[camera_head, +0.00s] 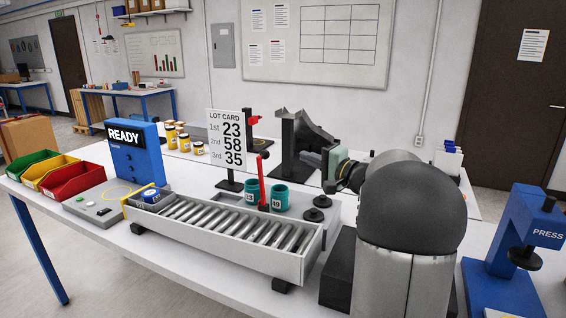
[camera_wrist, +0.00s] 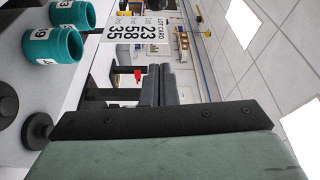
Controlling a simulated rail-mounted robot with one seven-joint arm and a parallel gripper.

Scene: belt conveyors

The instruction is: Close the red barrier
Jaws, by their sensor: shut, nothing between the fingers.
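The red barrier (camera_head: 261,182) is a thin red bar on a dark foot at the far long side of the roller conveyor (camera_head: 316,252). It stands nearly upright rather than across the rollers. In the wrist view I cannot make it out. My gripper (camera_wrist: 163,85) is shut and empty, its dark fingers together and pointing towards the lot card. In the head view my arm stands at the right, with its green hand part to the right of the barrier and apart from it. The fingertips are hard to tell there.
Two teal cups (camera_head: 251,190) (camera_head: 280,197) stand right by the barrier; they also show in the wrist view (camera_wrist: 52,46). A lot card (camera_head: 226,138) stands behind. A blue READY box (camera_head: 135,155) and coloured bins (camera_head: 72,181) are left. A blue press (camera_head: 520,240) is right.

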